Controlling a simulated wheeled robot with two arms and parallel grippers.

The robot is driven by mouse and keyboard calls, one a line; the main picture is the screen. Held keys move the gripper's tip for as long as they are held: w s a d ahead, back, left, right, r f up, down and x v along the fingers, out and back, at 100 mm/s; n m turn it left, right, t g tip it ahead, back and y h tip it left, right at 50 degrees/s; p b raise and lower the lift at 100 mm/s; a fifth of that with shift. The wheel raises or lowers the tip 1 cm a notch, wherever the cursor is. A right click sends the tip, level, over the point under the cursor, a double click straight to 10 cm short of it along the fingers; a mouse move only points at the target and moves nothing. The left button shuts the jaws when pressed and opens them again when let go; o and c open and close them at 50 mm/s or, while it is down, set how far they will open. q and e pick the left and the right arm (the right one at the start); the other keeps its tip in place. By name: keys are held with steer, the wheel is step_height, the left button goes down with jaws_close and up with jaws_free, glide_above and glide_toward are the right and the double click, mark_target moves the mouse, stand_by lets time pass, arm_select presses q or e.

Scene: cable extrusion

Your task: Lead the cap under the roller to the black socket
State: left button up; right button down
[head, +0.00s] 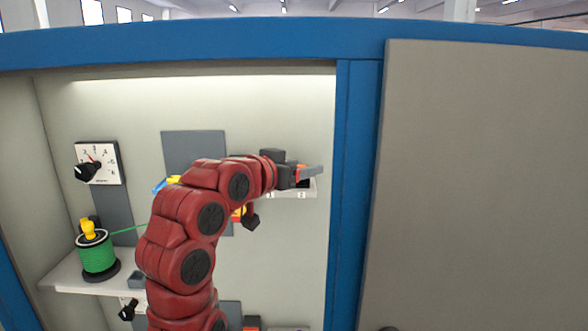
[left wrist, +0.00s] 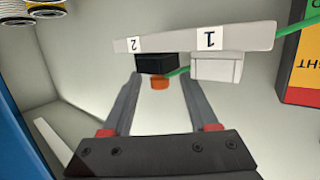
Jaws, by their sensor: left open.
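My left gripper (head: 308,173) is at the right end of a small ledge inside the cabinet. In the left wrist view its fingers (left wrist: 164,84) are open, one on each side of an orange cap (left wrist: 159,83). The cap is right against the black socket (left wrist: 156,64), beside the label 2; I cannot tell whether it is seated. A green cable (left wrist: 292,30) runs from near the cap behind the white socket (left wrist: 217,67), label 1. The roller is mostly hidden behind my arm; blue and yellow parts (head: 165,184) show beside it. My right gripper is not in view.
A green cable spool (head: 97,257) with a yellow top stands on the lower left shelf (head: 62,275). A dial panel (head: 99,163) is on the back wall. The blue cabinet post (head: 356,200) and a grey door (head: 480,190) bound the right side.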

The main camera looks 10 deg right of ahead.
arm_select(q)
steer(key=shift+s+a, duration=0.2)
steer(key=shift+a, duration=0.05)
steer(key=b+v, duration=0.6)
steer(key=v, duration=1)
steer(key=shift+s+a+r, duration=0.25)
steer(key=shift+a, duration=0.05)
steer(key=o, duration=0.6)
steer(key=shift+o, duration=0.2)
steer(key=shift+p+v, duration=0.4)
steer(key=shift+v, duration=1.3)
